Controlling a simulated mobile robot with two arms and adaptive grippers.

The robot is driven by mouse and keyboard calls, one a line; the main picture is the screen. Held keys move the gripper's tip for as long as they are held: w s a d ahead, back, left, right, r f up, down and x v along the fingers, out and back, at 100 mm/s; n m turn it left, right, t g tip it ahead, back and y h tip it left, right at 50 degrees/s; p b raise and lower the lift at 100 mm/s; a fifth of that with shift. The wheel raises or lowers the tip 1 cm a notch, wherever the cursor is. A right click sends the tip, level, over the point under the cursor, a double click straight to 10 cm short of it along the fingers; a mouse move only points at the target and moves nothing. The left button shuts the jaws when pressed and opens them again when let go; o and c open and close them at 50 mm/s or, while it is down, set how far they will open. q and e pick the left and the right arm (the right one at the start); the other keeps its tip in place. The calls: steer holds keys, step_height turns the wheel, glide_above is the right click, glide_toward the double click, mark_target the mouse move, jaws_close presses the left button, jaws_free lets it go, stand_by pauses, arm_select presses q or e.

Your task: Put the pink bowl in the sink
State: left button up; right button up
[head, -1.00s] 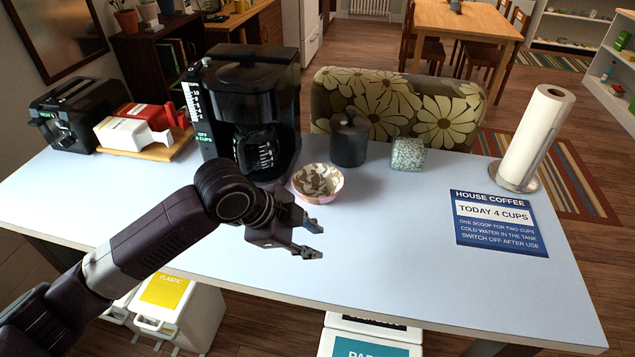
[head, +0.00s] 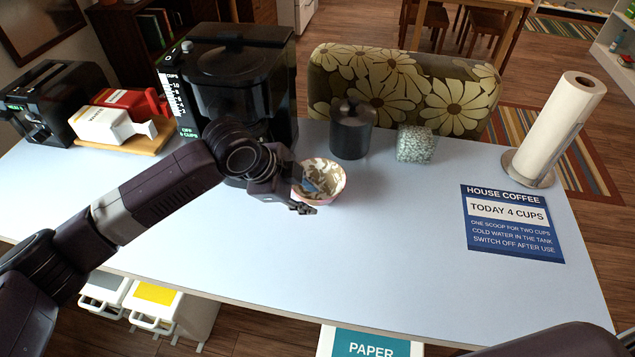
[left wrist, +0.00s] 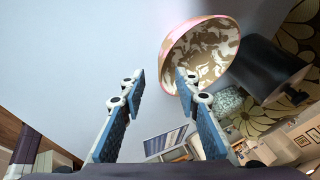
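The pink bowl (head: 336,179), with a camouflage-like pattern inside, stands upright on the pale blue table (head: 390,255), in front of the coffee maker. It also shows at the top of the left wrist view (left wrist: 207,50). My left gripper (head: 309,198) is open and empty at the bowl's near left side. In the head view one finger overlaps the bowl and the other is on its near side; I cannot tell whether they touch. In the left wrist view both fingers (left wrist: 157,82) are spread, the right tip overlapping the rim. My right gripper and a sink are out of view.
The black coffee maker (head: 238,85) stands close behind my left gripper. A dark canister (head: 350,135) and a speckled block (head: 416,145) stand behind the bowl. A paper towel roll (head: 560,130) and a blue sign (head: 510,222) are at right. The front middle is clear.

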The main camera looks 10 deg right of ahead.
mark_target(314, 200)
arm_select(q)
steer(key=x, duration=0.3)
steer(key=p+x, duration=0.1)
steer(key=shift+w+f, duration=0.15)
steer(key=shift+w, duration=0.15)
jaws_close()
